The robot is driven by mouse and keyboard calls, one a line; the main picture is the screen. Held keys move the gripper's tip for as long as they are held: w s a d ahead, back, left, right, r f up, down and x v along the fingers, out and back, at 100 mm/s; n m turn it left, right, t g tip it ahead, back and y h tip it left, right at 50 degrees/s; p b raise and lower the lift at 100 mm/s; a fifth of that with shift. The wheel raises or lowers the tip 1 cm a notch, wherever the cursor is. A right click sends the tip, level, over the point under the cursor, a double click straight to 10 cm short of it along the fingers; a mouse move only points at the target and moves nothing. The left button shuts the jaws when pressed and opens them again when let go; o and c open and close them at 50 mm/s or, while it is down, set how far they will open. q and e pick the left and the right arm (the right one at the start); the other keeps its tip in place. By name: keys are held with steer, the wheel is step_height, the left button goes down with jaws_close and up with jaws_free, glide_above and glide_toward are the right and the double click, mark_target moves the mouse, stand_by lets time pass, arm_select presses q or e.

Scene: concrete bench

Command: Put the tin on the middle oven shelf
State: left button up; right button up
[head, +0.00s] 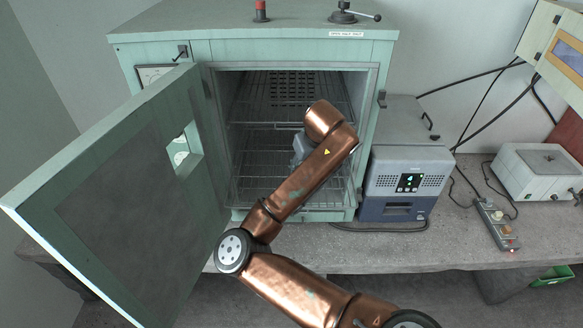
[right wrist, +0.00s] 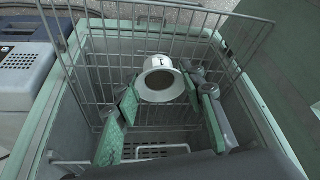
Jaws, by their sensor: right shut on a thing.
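The tin (right wrist: 160,82), a pale short cylinder with a dark mark on its side, shows in the right wrist view between the green-padded fingers. My right gripper (right wrist: 164,92) is shut on it. In the head view the copper right arm reaches into the open oven (head: 250,46), and a grey part of the gripper (head: 300,148) shows beside the arm at mid-height of the opening. The tin is hidden there. Wire shelves cross the oven, one higher (head: 258,98) and others lower (head: 255,160). I cannot tell whether the tin touches a shelf. My left gripper is out of view.
The oven door (head: 110,190) stands wide open to the left. A blue-grey unit with a lit display (head: 408,185) stands close to the oven's right. A white box (head: 540,170) and a power strip (head: 497,222) lie further right. The oven walls closely surround the gripper.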

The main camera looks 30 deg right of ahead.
steer(key=w+d+f+p, duration=0.1)
steer(key=w+f, duration=0.2)
steer(key=w, duration=0.1)
steer(key=w+d+f+p, duration=0.1)
steer(key=w+f+p, duration=0.1)
steer(key=w+f, duration=0.1)
steer(key=w+d+f+p, duration=0.1)
steer(key=w+f, duration=0.2)
steer(key=w, duration=0.2)
steer(key=shift+w+d+p, duration=0.2)
steer(key=shift+w+p, duration=0.05)
steer(key=shift+p, duration=0.15)
steer(key=shift+w+d+f, duration=0.1)
steer(key=shift+w+f, duration=0.2)
steer(key=shift+f, duration=0.2)
step_height(320, 180, down, 3)
steer(key=shift+w+r+p, duration=0.1)
steer(key=shift+r+p, duration=0.05)
steer(key=shift+p, duration=0.95)
steer(key=shift+f, duration=0.2)
